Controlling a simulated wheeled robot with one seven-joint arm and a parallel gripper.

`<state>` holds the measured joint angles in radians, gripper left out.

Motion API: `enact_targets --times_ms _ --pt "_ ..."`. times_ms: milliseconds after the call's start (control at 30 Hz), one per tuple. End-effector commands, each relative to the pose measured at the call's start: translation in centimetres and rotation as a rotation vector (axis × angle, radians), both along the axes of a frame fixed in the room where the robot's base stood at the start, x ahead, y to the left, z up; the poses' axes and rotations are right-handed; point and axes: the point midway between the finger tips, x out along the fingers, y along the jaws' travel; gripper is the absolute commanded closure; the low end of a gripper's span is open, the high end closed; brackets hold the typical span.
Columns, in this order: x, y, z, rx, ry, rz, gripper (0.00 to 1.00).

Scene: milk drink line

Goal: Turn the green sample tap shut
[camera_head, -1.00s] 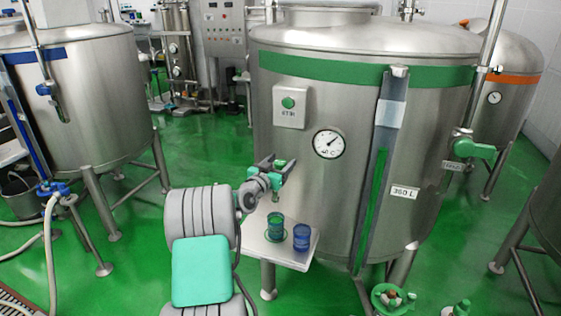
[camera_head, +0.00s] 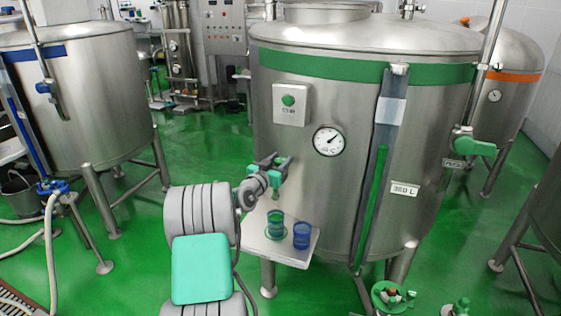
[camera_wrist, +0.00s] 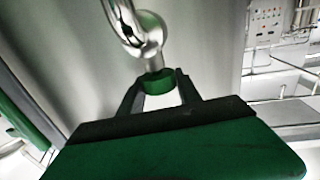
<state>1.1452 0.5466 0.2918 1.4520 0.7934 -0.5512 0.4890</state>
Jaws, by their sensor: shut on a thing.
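The green sample tap sits low on the front of the large steel tank. In the wrist view its shiny metal body curves down to a small green part (camera_wrist: 157,82). My gripper (camera_wrist: 158,91) has its two dark fingers on either side of that green part, shut on it. In the head view my gripper (camera_head: 270,167) is at the tank wall, above a small shelf. It hides much of the tap there, so I cannot tell the tap's exact angle.
The shelf (camera_head: 268,252) below carries a green cup (camera_head: 275,226) and a blue cup (camera_head: 301,236). A gauge (camera_head: 328,141) and a switch box (camera_head: 291,104) are on the tank (camera_head: 345,90). A larger green valve (camera_head: 470,147) is at the right.

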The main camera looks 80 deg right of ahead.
Motion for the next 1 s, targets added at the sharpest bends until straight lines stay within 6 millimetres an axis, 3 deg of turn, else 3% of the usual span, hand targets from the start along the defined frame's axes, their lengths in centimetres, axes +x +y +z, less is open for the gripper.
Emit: enact_targets --times_ms 233,800,833,1000 --pt "0.2 -0.1 -1.1 -0.004 0.001 -0.061 1.0" --pt "0.0 0.0 0.0 0.001 0.0 -0.144 1.0" --pt "0.0 0.0 0.0 0.001 0.0 -0.144 0.57" --pt "0.0 0.0 0.0 0.0 0.0 -0.143 0.43"
